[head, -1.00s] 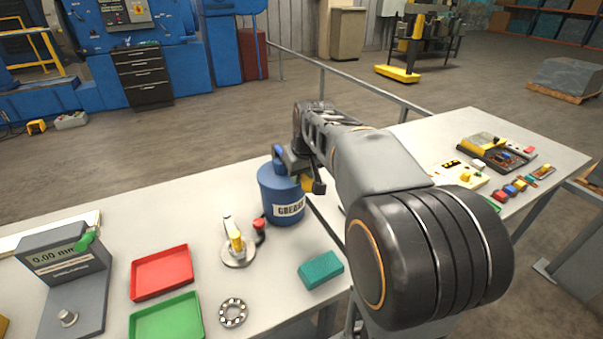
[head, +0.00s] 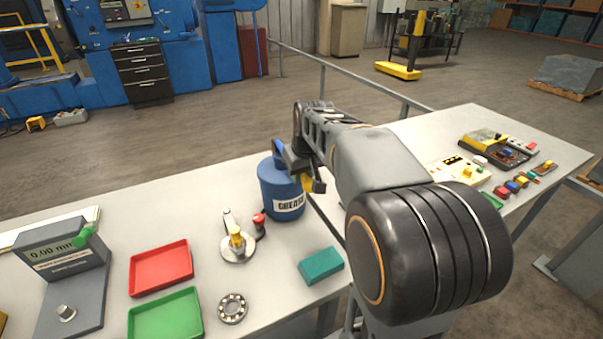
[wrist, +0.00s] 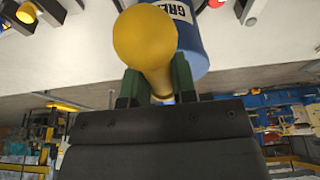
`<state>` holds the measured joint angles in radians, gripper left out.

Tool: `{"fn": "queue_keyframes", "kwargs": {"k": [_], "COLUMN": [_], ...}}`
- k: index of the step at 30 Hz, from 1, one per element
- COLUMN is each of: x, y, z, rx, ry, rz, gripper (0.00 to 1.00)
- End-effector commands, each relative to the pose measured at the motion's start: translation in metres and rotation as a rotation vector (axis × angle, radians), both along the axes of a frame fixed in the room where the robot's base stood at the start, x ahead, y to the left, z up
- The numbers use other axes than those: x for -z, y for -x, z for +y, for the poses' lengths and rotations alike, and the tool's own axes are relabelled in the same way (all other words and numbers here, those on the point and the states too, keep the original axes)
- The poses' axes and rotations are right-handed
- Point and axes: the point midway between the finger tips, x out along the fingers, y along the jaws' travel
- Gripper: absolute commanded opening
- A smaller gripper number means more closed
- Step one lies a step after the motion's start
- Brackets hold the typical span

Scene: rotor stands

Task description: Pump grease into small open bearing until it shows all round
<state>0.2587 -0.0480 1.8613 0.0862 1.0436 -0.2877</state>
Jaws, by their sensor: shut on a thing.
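A blue grease can (head: 281,189) with a white label stands upright near the middle of the table. My gripper (wrist: 157,88) is shut on a yellow rounded knob (wrist: 146,38) beside the can. A bit of yellow also shows at my gripper in the head view (head: 307,184). The can shows behind the knob in the wrist view (wrist: 192,45). A small open bearing (head: 232,309) lies flat at the front of the table, its balls visible between two rings. I cannot tell how far grease reaches round it. Near the can stands a round metal base (head: 237,254) with a yellow upright part.
A red tray (head: 161,268), a green tray (head: 166,318) and a grey gauge with a display (head: 58,250) stand to the left. A teal block (head: 321,265) lies front right of the can. A red-topped piece (head: 259,222) stands close beside the can.

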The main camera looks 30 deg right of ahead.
Motion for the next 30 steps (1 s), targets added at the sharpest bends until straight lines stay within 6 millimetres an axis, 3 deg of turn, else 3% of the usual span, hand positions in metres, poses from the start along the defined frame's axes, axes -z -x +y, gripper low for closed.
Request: {"fn": "queue_keyframes", "kwargs": {"k": [16, 27, 28, 30], "x": [-0.039, -0.043, -0.043, -0.043], "y": [-0.001, 0.000, 0.000, 0.000], "z": [0.000, 0.000, 0.000, 0.000], "rx": [0.000, -0.001, -0.001, -0.001], "ry": [0.001, 0.001, 0.001, 0.001], "rz": [-0.007, -0.007, -0.007, -0.006], "gripper": [0.12, 0.12, 0.27, 0.34]}}
